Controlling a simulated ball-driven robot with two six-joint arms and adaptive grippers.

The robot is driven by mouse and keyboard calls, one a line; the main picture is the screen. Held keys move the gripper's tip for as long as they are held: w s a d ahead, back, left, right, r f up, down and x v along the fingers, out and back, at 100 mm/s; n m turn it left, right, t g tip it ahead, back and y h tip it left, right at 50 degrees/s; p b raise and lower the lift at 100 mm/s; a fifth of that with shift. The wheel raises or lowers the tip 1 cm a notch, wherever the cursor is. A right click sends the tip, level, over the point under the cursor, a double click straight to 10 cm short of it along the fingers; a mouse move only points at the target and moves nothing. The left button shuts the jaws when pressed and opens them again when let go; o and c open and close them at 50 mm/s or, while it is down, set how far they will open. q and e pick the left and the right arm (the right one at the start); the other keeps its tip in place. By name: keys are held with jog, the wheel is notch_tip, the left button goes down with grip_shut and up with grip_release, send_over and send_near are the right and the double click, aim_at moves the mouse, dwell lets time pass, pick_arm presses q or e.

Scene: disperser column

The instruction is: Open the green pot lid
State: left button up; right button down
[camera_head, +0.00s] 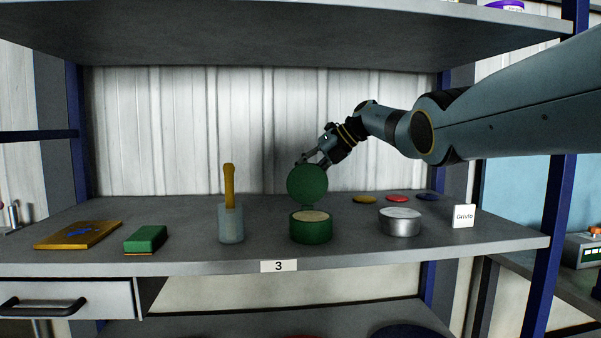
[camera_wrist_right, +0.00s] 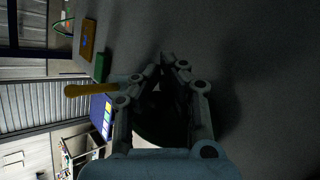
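The green pot (camera_head: 311,231) stands upright near the middle of the shelf. Its round green lid (camera_head: 307,185) is raised and stands about upright at the back of the pot, so the pale contents show. My right gripper (camera_head: 306,161) is just behind and above the lid's top edge; I cannot tell whether it touches it. In the right wrist view the fingertips of my gripper (camera_wrist_right: 169,59) are close together with nothing seen between the tips. A dark round shape, likely the lid, shows behind the fingers. My left gripper is not in view.
A glass jar (camera_head: 231,224) with a yellow-handled tool, a green block (camera_head: 146,240) and a yellow-brown board (camera_head: 78,235) are left of the pot. A metal tin (camera_head: 400,222), coloured discs (camera_head: 397,198) and a white card (camera_head: 463,216) are right. An upper shelf (camera_head: 300,35) hangs above.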

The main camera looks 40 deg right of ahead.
jog(key=shift+s+d+f, duration=0.25)
jog(key=shift+s+f, duration=0.05)
jog(key=shift+f, duration=0.2)
jog(key=c, duration=2)
grip_release()
jog(key=o, duration=0.8)
jog(key=shift+s+d, duration=0.1)
jog(key=shift+d, duration=0.15)
jog(key=shift+r, duration=0.1)
jog(key=shift+a+r, duration=0.1)
jog(key=shift+r, duration=0.05)
jog(key=shift+d+r, duration=0.2)
jog(key=shift+r, duration=0.05)
jog(key=v, duration=1.1)
jog(key=shift+s+r, duration=0.1)
jog(key=shift+s, duration=0.1)
